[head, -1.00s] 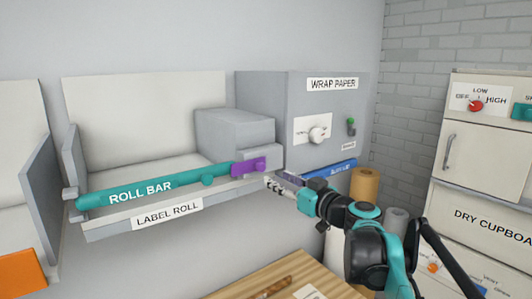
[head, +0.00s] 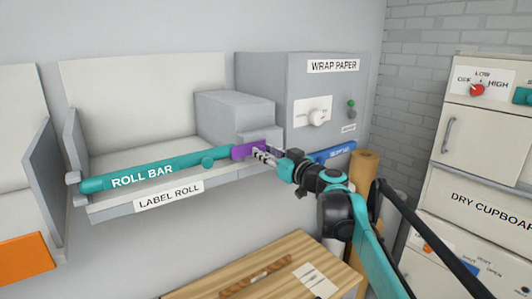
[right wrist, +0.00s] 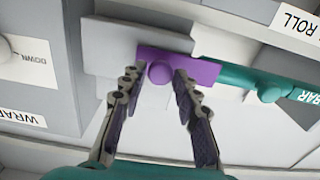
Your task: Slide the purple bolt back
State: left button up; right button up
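The purple bolt (head: 247,150) sits at the right end of the teal roll bar (head: 150,170), on the front of the label roll tray (head: 120,205). In the right wrist view the purple bolt (right wrist: 190,70) shows a round knob (right wrist: 160,73) on its face. My right gripper (head: 262,153) is at the bolt from the right. In the wrist view its two fingers (right wrist: 158,85) are apart, one on each side of the knob, with visible space between them and the knob. My left gripper is not in view.
The wrap paper unit (head: 305,80) stands just right of the bolt, with a dial (head: 318,117) and a blue bar (head: 333,152). A wooden table (head: 270,270) is below. A brown paper roll (head: 362,172) and the dry cupboard (head: 475,170) stand at the right.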

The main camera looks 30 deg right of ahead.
grip_shut()
jog(key=d, duration=0.6)
jog(key=shift+w, duration=0.15)
jog(key=shift+a+r, duration=0.15)
jog(key=o, duration=0.6)
grip_release()
jog(key=shift+c, duration=0.2)
jog(key=shift+o, duration=0.2)
jog(key=shift+d, duration=0.25)
jog(key=s+d, duration=0.1)
jog(key=s, duration=1.1)
jog(key=shift+w, duration=0.1)
